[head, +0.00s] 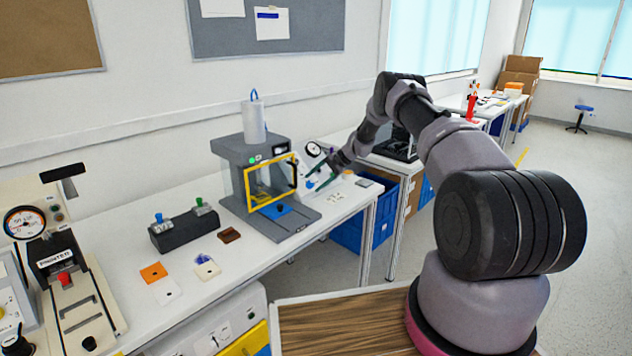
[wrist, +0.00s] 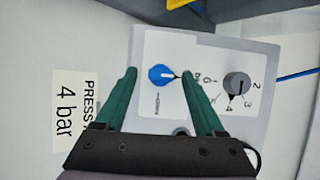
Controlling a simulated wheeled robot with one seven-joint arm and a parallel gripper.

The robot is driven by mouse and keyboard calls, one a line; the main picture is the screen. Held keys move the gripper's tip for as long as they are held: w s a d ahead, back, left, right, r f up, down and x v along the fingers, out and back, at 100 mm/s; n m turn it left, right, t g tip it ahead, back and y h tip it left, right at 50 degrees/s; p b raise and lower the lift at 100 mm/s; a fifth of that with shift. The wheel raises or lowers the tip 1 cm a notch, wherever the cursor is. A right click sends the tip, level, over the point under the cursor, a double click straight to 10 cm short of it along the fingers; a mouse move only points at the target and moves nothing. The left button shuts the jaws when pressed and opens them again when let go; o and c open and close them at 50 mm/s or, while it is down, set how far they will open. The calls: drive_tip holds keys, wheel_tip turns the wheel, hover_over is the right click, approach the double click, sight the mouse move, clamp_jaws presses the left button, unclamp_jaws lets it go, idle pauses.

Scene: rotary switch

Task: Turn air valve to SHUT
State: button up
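The air valve appears to be the blue knob (wrist: 160,75) on a pale grey panel (wrist: 210,50) in the wrist view. My gripper (wrist: 159,71) has green fingers, open and empty, one on each side of the blue knob with visible gaps. I cannot tell whether the tips are level with the knob or above it. In the head view my gripper (head: 322,180) is over the panel at the bench's right end, partly hiding it.
A grey numbered dial (wrist: 237,84) is right of the blue knob. A "4 bar" label (wrist: 75,110) lies left of the panel. A gauge (head: 313,149) stands behind my gripper. A grey press with a yellow-framed guard (head: 247,188) stands close on the left.

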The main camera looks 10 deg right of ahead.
drive_tip(key=v, duration=1)
drive_tip(key=shift+d+r, duration=0.25)
drive_tip(key=shift+d, duration=0.05)
